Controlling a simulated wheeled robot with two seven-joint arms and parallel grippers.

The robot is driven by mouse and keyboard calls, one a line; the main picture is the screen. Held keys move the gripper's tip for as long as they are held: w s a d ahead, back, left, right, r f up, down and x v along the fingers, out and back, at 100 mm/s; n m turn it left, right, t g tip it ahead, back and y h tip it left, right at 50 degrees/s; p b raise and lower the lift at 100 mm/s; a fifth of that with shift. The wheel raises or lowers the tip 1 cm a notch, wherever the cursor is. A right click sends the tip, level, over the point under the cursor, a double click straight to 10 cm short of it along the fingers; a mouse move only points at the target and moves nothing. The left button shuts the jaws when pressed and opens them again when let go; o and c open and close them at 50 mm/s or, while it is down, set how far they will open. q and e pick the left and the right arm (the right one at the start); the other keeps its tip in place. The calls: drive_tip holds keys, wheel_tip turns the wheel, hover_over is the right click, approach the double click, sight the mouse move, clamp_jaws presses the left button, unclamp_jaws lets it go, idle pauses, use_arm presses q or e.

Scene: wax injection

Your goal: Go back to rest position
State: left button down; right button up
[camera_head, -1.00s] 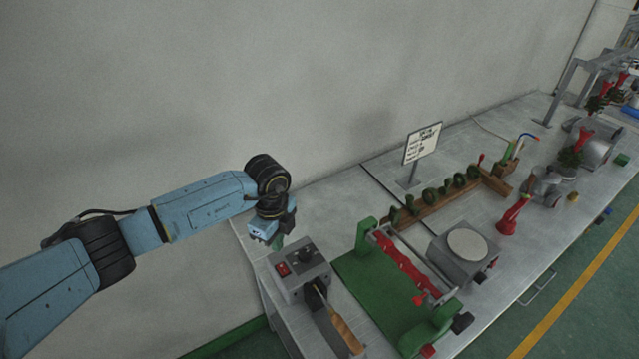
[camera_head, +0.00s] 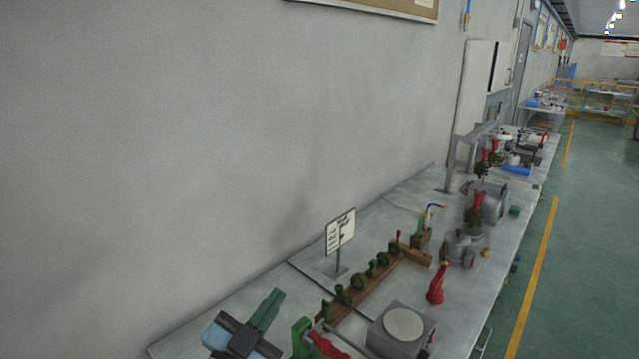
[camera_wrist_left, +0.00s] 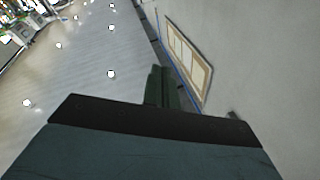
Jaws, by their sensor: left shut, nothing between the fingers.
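My left gripper (camera_head: 270,303) shows at the bottom of the head view, in front of the near end of the long metal bench (camera_head: 215,318). Its green fingers are together, with nothing between them, and point up and to the right. In the left wrist view the dark fingers (camera_wrist_left: 161,88) are also closed and empty, with the ceiling lights and wall beyond. Most of my left arm is out of the picture. My right gripper does not show in either view.
On the bench are a sign on a stand (camera_head: 340,232), a wooden rack (camera_head: 370,292) with green pieces, a grey box with a round plate (camera_head: 402,328) and a red cone-shaped piece (camera_head: 437,285). A plain wall (camera_head: 150,150) stands behind. Green floor lies right.

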use_arm(q)
drive_tip(key=s+a+f+n+g+y, duration=0.3)
drive_tip(key=s+a+f+n+y, duration=0.15)
drive_tip(key=a+y, duration=0.2)
drive_tip(key=s+a+f+n+g+y, duration=0.2)
drive_tip(key=s+a+f+n+y, duration=0.1)
drive_tip(key=a+f+n+y, duration=0.3)
drive_tip(key=s+a+f+m+g+h, duration=0.1)
drive_tip(key=s+f+g, duration=0.35)
drive_tip(key=s, duration=0.45)
drive_tip(key=s+a+f+m+g+h, duration=0.15)
drive_tip(key=s+f+g, duration=0.35)
drive_tip(key=s, duration=0.5)
wheel_tip(320, 180, down, 33)
drive_tip(key=s+g+b, duration=0.1)
drive_tip(key=g+b, duration=0.1)
drive_tip(key=b, duration=0.7)
drive_tip(key=s+a+f+b, duration=0.1)
drive_tip(key=s+f+b, duration=0.2)
drive_tip(key=s+f, duration=0.5)
drive_tip(key=s+a+f+b, duration=0.1)
drive_tip(key=s+f+b, duration=0.3)
drive_tip(key=s+f, duration=0.4)
wheel_tip(320, 180, down, 6)
drive_tip(key=shift+s+r+g, duration=0.15)
drive_tip(key=shift+r+g, duration=0.1)
drive_tip(key=shift+g, duration=0.2)
